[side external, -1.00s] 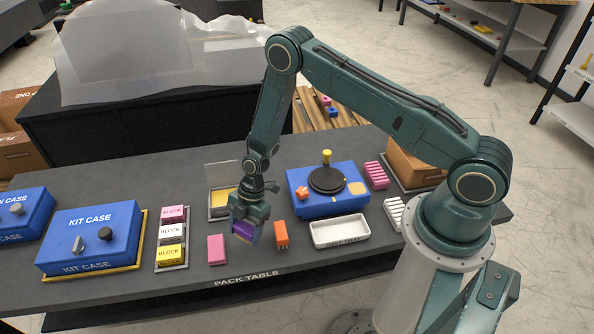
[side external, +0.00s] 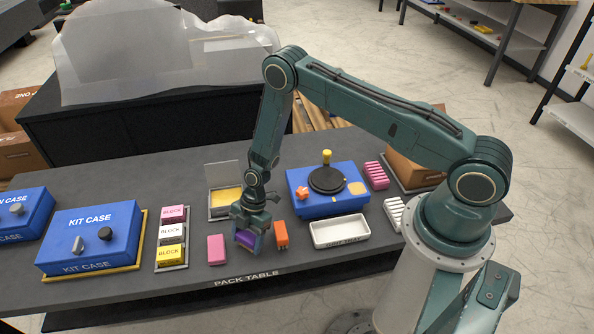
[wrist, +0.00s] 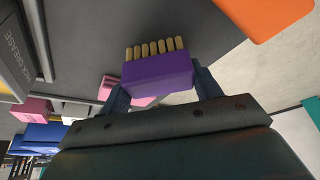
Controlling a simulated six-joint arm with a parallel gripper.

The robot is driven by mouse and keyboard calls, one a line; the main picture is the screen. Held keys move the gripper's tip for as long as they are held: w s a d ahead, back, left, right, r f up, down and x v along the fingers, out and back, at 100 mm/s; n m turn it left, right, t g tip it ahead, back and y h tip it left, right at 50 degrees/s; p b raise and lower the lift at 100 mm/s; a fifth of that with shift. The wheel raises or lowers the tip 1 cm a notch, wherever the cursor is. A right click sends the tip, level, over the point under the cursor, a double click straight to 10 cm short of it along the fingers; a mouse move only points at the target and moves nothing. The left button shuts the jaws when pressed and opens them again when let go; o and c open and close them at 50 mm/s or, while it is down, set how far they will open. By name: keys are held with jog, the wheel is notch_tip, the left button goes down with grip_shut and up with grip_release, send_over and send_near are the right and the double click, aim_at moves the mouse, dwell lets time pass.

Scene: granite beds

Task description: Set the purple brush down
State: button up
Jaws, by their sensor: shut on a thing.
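The purple brush (side external: 246,240) is between the two fingers of my gripper (side external: 249,238), low over the front part of the pack table. In the wrist view the purple brush (wrist: 158,75) shows as a purple block with a row of tan bristles, and my gripper (wrist: 160,90) is shut on it from both sides. I cannot tell whether the brush touches the table.
A pink block (side external: 216,250) stands just left of the gripper and an orange brush (side external: 281,234) just right. The table's front edge is close.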

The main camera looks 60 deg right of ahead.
jog(key=o, duration=1.2)
jog(key=shift+c, duration=0.2)
jog(key=shift+r, duration=0.2)
jog(key=v, duration=1.2)
